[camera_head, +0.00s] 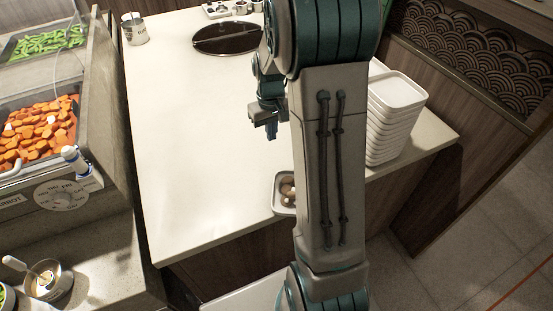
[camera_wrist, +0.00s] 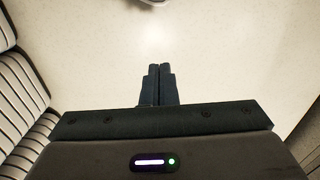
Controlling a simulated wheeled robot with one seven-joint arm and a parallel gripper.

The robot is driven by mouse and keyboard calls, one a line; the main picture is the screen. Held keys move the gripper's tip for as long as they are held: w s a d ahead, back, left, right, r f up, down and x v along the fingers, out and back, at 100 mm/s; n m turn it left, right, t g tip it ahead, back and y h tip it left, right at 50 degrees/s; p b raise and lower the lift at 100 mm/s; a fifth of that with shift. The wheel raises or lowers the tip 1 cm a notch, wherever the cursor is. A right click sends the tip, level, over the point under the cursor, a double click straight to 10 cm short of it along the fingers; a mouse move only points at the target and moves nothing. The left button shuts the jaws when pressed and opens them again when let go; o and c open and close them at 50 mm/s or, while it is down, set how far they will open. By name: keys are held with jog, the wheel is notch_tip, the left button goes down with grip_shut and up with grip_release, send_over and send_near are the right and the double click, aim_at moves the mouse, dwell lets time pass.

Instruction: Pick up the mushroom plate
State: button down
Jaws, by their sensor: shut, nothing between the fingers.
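The mushroom plate (camera_head: 283,211) is a small pale square dish with brownish mushrooms (camera_head: 287,188) in it. It sits near the front edge of the counter in the head view, and my arm hides its right part. My gripper (camera_head: 271,134) is above the counter, farther back than the plate and apart from it. In the wrist view my gripper (camera_wrist: 160,68) is shut with its fingers together and nothing between them.
A tall stack of white square trays (camera_head: 388,125) stands right of my arm; it also shows at the left of the wrist view (camera_wrist: 22,95). A dark round lid (camera_head: 226,38) and a metal cup (camera_head: 134,29) are at the back. The counter's left part (camera_head: 190,150) is clear.

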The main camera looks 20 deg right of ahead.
jog(key=p, duration=0.1)
send_near(276, 169)
jog(key=w+f, duration=0.1)
jog(key=f, duration=0.2)
jog(key=w+f, duration=0.1)
jog(key=f, duration=0.1)
jog(key=shift+w+f, duration=0.3)
jog(key=s, duration=0.1)
jog(key=s+p, duration=0.1)
jog(key=shift+s+f, duration=0.3)
jog(key=shift+s, duration=0.05)
jog(key=shift+s+f, duration=0.1)
jog(key=shift+s, duration=0.5)
jog(key=shift+s+f, duration=0.1)
jog(key=shift+s, duration=0.15)
jog(key=shift+s+b, duration=0.4)
jog(key=shift+s, duration=0.2)
